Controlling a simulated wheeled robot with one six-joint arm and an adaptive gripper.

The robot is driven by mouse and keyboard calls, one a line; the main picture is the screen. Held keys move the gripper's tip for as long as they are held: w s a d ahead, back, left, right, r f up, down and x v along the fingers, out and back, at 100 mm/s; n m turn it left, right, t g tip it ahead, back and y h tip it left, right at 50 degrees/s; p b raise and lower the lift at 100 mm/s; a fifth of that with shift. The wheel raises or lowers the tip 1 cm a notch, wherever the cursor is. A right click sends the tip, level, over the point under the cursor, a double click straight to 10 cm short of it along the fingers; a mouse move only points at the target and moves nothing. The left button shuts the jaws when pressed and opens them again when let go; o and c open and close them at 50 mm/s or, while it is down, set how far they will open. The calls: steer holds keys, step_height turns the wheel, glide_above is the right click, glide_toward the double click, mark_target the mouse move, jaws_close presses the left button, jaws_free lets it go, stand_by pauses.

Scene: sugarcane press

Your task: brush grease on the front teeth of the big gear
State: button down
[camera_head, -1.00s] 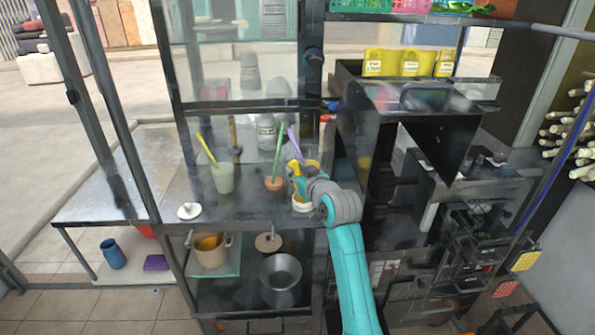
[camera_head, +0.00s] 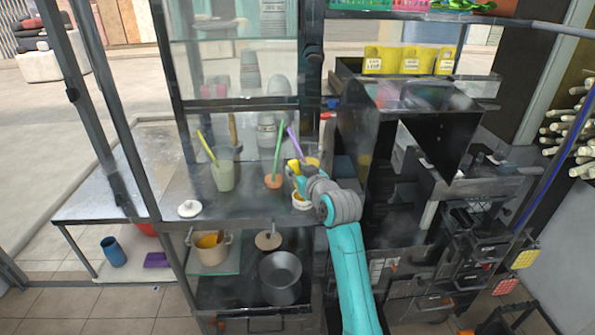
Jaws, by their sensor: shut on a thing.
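My gripper (camera_head: 297,172) is at the right end of the dark counter, just above a small white pot (camera_head: 301,202). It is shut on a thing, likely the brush. The held thing is too small and too hidden by the gripper to make out. The lower end of the thing cannot be told as inside or above the pot. My teal arm reaches up to it from the bottom. The press stands to the right as dark machinery (camera_head: 400,215). I cannot make out the big gear or its front teeth in this view.
On the counter (camera_head: 165,185) stand a pale green cup (camera_head: 223,177) with a yellow stick, a small orange pot (camera_head: 273,181) with a green stick, and a white lid (camera_head: 190,209). A pan (camera_head: 280,277) and a pot (camera_head: 208,252) sit below. A dark post rises left of the cup.

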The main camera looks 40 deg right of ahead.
steer(key=shift+r, duration=3.45)
